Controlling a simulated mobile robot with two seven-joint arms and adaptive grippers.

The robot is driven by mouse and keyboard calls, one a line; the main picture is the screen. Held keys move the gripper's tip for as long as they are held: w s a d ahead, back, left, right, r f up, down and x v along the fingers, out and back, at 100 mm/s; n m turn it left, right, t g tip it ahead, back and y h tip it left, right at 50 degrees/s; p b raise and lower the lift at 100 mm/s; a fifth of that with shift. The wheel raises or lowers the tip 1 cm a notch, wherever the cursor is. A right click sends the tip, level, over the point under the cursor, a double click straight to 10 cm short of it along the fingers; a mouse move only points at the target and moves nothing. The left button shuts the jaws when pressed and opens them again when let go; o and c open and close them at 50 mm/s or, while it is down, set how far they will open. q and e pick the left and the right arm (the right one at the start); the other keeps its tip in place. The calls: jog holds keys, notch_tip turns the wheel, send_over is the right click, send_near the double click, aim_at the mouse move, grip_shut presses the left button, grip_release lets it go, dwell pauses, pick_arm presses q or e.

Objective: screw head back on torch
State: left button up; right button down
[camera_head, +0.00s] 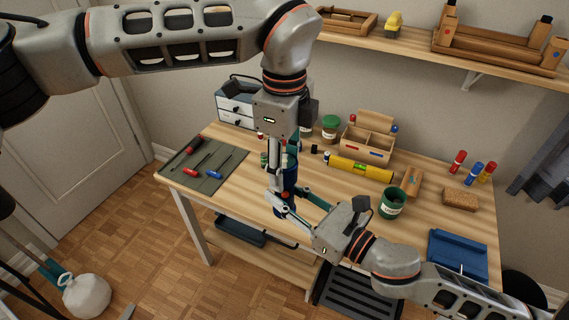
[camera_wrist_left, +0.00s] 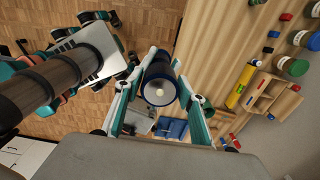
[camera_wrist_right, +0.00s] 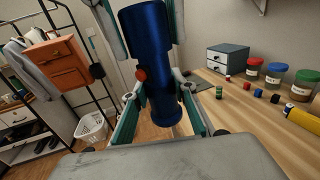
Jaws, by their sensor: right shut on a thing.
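The dark blue torch (camera_head: 284,199) stands upright in the air between my grippers, just in front of the table's front edge. My right gripper (camera_head: 288,200) is shut on its body. In the left wrist view the pale lens of the head (camera_wrist_left: 158,91) faces the camera between the fingers. Whether these fingers press on it is unclear. No gap shows between head and body.
A drawer box (camera_head: 236,108) stands at the back left.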

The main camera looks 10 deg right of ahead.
pick_arm(q)
jog(key=c, duration=0.7)
jog(key=shift+o, duration=0.2)
